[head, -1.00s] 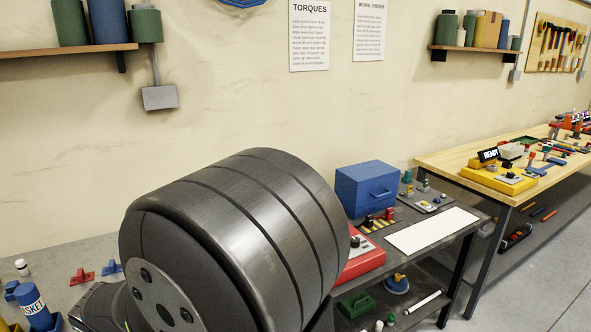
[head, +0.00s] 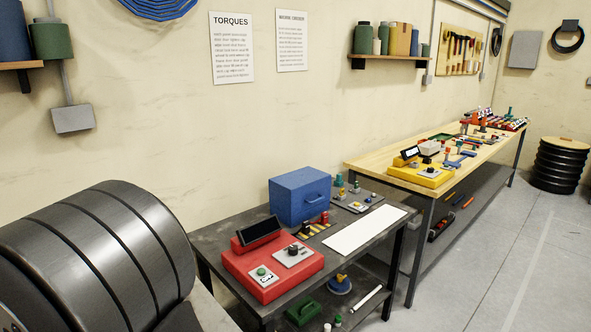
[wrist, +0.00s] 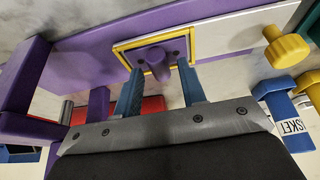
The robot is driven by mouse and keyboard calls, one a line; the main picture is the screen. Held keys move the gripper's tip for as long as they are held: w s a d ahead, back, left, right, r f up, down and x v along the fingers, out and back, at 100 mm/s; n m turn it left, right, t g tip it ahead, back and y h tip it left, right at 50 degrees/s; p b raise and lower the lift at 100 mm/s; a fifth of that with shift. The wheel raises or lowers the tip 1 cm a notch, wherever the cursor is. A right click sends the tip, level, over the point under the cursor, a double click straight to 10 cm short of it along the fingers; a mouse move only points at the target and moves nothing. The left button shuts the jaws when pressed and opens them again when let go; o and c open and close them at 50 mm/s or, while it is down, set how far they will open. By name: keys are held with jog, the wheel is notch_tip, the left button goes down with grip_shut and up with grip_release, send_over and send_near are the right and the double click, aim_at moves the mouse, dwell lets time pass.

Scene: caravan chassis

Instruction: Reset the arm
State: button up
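In the wrist view my gripper (wrist: 160,68) has two blue-grey fingers standing apart. A purple rounded peg (wrist: 153,57) sticks out from a yellow-framed plate (wrist: 122,49) on a long purple beam (wrist: 220,35). The peg shows between the fingertips, with gaps beside its lower end; I cannot tell whether either finger touches it. A yellow knob (wrist: 287,47) sits on the beam to the right. My gripper is not visible in the head view.
A dark bench (head: 222,238) carries a red control box (head: 272,272), a blue case (head: 300,196) and a white sheet (head: 366,230). A wooden bench (head: 375,165) with a yellow box (head: 422,174) stands behind. Black tyres (head: 560,165) are stacked right. Floor (head: 500,270) at right is clear.

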jog(key=v, duration=1.1)
jog(key=x, duration=1.1)
jog(key=shift+f, duration=0.15)
notch_tip(320, 180, up, 10)
jog(key=w+a+m, duration=0.1)
jog(key=w+a, duration=0.8)
jog(key=w, duration=0.2)
jog(key=s+a+f, duration=0.4)
jog(key=a, duration=0.1)
jog(key=s+a+f, duration=0.3)
jog(key=shift+a+f, duration=0.1)
jog(key=shift+a, duration=0.1)
jog(key=shift+s+a+f, duration=0.1)
jog(key=shift+s+f, duration=0.05)
jog(key=shift+f, duration=0.45)
jog(key=shift+s+a+f, duration=0.1)
jog(key=shift+f, duration=1.25)
